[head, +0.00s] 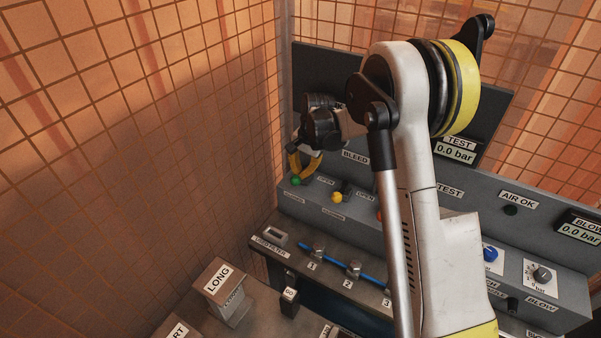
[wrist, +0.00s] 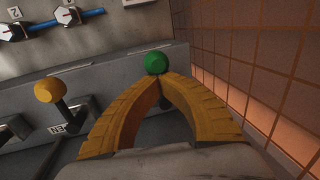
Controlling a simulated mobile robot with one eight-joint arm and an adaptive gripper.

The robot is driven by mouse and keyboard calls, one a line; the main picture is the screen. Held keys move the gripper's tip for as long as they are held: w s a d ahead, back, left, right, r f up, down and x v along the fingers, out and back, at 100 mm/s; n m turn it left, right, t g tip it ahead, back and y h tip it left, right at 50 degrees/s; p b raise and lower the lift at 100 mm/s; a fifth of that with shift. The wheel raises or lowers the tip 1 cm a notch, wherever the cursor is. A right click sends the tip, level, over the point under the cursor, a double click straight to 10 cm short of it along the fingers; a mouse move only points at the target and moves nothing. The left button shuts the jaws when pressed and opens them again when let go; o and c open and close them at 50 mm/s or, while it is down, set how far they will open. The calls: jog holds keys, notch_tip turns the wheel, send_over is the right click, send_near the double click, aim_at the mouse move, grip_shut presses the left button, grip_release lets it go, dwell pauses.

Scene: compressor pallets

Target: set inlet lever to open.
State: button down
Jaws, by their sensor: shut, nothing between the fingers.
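A lever with a green ball knob (head: 296,181) stands at the left end of the grey panel; it also shows in the wrist view (wrist: 157,63). I take it for the inlet lever, but its name label is hidden behind my arm. My gripper (head: 300,177) is at this knob with its yellow fingers curved together. In the wrist view the fingertips (wrist: 160,79) meet right at the near side of the green knob, with nothing between them. Whether they touch it I cannot tell.
A yellow-knobbed lever (head: 337,197) stands just right of the green one, near the BLEED label (head: 355,156). The mesh fence (head: 140,130) is close on the left. Valves on a blue hose (head: 335,262) and a LONG box (head: 226,283) are in front.

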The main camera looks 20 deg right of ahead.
jog(key=shift+s+f+n, duration=0.1)
jog(key=shift+n, duration=0.2)
jog(key=n, duration=0.2)
jog(key=b, duration=0.1)
jog(key=shift+s+d+n+g, duration=0.25)
jog(key=shift+d+n+g, duration=0.05)
jog(key=shift+d+n, duration=0.1)
jog(key=shift+s+d+n+g+y, duration=0.1)
jog(key=shift+d+n+g+y, duration=0.15)
jog(key=shift+n, duration=0.7)
jog(key=shift+s+d+n+g+y, duration=0.15)
jog(key=shift+d+n, duration=0.15)
jog(key=shift+n, duration=0.65)
jog(key=shift+w, duration=0.1)
jog(key=c, duration=2.1)
grip_release()
jog(key=shift+c, duration=0.2)
jog(key=o, duration=0.6)
jog(key=shift+d, duration=0.1)
